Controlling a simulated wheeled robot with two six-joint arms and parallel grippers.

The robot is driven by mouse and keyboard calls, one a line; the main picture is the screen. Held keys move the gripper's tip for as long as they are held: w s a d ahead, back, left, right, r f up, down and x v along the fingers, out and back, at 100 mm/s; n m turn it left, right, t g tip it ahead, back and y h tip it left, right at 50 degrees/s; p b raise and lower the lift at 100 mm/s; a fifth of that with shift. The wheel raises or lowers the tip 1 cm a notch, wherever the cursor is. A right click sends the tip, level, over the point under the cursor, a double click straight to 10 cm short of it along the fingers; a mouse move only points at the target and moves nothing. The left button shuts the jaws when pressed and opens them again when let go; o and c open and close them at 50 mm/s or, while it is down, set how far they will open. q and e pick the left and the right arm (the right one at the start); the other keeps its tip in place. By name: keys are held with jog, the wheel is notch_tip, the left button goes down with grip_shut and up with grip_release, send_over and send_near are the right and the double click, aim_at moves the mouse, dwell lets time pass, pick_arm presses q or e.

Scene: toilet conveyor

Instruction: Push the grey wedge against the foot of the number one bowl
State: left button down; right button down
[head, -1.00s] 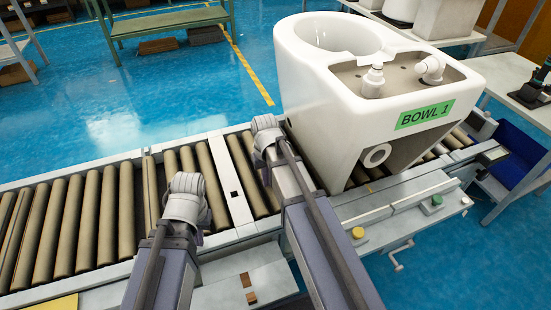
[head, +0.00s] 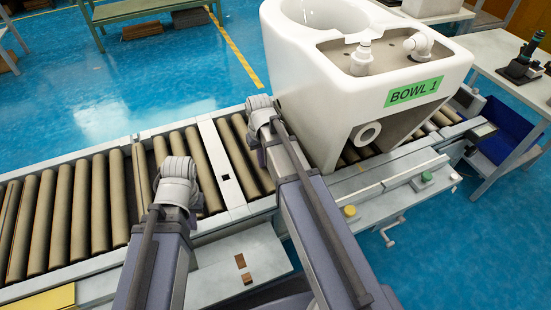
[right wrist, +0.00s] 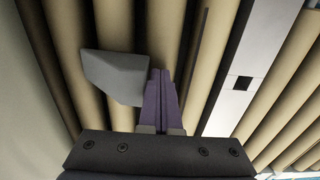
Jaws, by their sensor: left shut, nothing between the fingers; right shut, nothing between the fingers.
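The white number one bowl (head: 335,100), with a green "BOWL 1" label, stands on the roller conveyor. The grey wedge (right wrist: 116,76) lies on the rollers in the right wrist view, its right end against or very close to the fingers. A pale surface (right wrist: 25,85) at the left edge there looks like the bowl's side, with a roller gap between it and the wedge. My right gripper (right wrist: 161,78) is shut and empty beside the wedge. In the head view its arm hides the wedge. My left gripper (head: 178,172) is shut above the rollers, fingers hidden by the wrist.
The conveyor's front rail (head: 385,175) carries a yellow button (head: 350,211) and a green button (head: 426,177). A pale cross plate (head: 226,165) lies between the roller sections. Bare rollers (head: 60,220) extend left. A table with tools (head: 520,68) stands at the right.

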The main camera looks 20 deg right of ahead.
jog(key=shift+w+d, duration=0.1)
jog(key=shift+d, duration=1.5)
dwell(2.3)
jog(key=shift+a, duration=0.15)
jog(key=shift+a, duration=0.9)
